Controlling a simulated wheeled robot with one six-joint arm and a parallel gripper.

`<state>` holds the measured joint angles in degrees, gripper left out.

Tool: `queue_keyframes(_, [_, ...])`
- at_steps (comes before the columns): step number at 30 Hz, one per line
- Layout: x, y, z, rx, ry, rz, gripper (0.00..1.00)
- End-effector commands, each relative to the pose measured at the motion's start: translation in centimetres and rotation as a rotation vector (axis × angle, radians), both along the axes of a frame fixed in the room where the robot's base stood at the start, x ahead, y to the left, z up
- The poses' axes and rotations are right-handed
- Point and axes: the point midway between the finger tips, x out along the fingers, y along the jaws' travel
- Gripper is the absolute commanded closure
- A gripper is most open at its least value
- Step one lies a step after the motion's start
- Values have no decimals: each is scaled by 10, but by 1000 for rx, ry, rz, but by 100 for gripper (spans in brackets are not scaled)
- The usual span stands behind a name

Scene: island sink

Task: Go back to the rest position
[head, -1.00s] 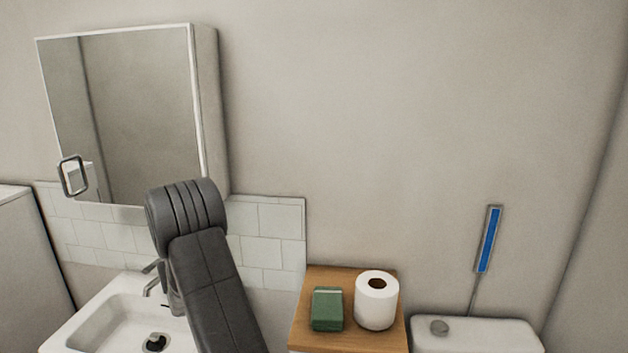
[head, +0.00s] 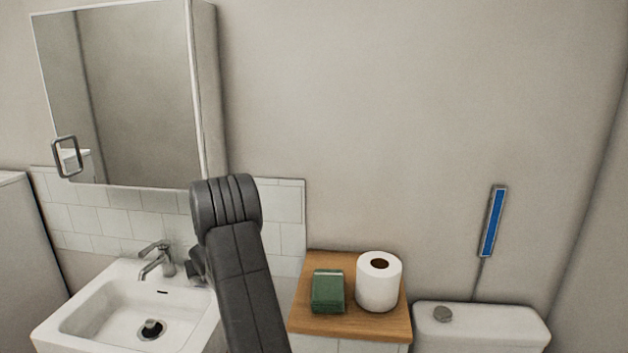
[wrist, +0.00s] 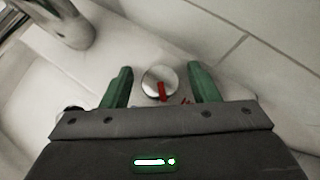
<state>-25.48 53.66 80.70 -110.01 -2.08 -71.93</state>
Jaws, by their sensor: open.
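My gripper (wrist: 159,73) shows in the wrist view with its two green fingers apart and nothing held between them. Beyond the gap lies a round silvery disc (wrist: 150,76) with a red mark on it; I cannot tell how far it is from the fingertips. In the head view my dark arm stands in front of the right side of the sink, bent at the top, and it mostly hides the gripper.
The white sink (head: 75,322) with its tap (head: 156,258) is at the lower left, below a mirror cabinet (head: 120,95). A wooden-topped stand (head: 345,328) holds a green box (head: 328,291) and a toilet roll (head: 379,284). A cistern (head: 490,325) is at right.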

Motion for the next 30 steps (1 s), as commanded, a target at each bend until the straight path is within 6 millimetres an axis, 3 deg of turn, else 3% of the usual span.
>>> queue_keyframes(3, [1,-1,-4,1,-3,78,45])
queue_keyframes(21, [-59,-39,74,1,-2,82,45])
queue_keyframes(30, [-71,-46,86,0,0,82,45])
